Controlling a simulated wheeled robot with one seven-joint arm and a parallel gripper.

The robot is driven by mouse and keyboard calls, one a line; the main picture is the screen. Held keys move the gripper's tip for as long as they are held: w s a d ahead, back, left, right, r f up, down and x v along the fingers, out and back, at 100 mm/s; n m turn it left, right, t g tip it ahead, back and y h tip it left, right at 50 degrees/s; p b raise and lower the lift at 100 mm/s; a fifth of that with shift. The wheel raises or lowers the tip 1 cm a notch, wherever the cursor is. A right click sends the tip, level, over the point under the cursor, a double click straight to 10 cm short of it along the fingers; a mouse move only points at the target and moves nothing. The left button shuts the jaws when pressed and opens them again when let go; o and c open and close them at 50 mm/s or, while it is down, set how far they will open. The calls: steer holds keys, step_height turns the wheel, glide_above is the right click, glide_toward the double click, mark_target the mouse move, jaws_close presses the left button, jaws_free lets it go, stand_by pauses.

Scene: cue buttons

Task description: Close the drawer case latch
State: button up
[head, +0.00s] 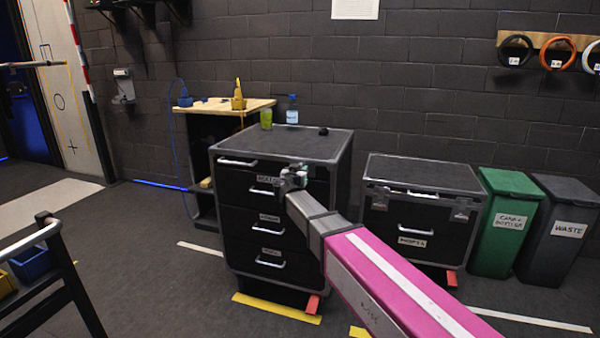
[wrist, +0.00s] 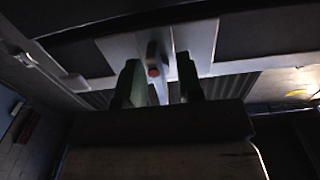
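The black drawer case (head: 262,215) stands left of centre in the head view, with labelled drawers and silver handles. My gripper (head: 290,177) is at the upper right of its front, covering part of that area. In the wrist view, a pale metal plate with a grey upright piece bearing a red dot, which looks like the latch (wrist: 154,70), is ahead of the fingers. My gripper (wrist: 160,82) has its two dark fingers apart, one on each side of this piece. I cannot tell whether they touch it. The latch is hidden behind my gripper in the head view.
A bottle (head: 292,110), a green cup (head: 266,118) and a small dark object stand on or behind the case top. A second case (head: 420,205) with two latches, a green bin (head: 507,220) and a grey bin (head: 560,225) stand to the right. A black railing (head: 60,270) is front left.

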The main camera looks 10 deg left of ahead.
jaws_close()
steer(key=shift+n, duration=0.3)
steer(key=n, duration=1.2)
steer(key=shift+n, duration=0.3)
steer(key=shift+f+n, duration=0.1)
steer(key=shift+n, duration=2.2)
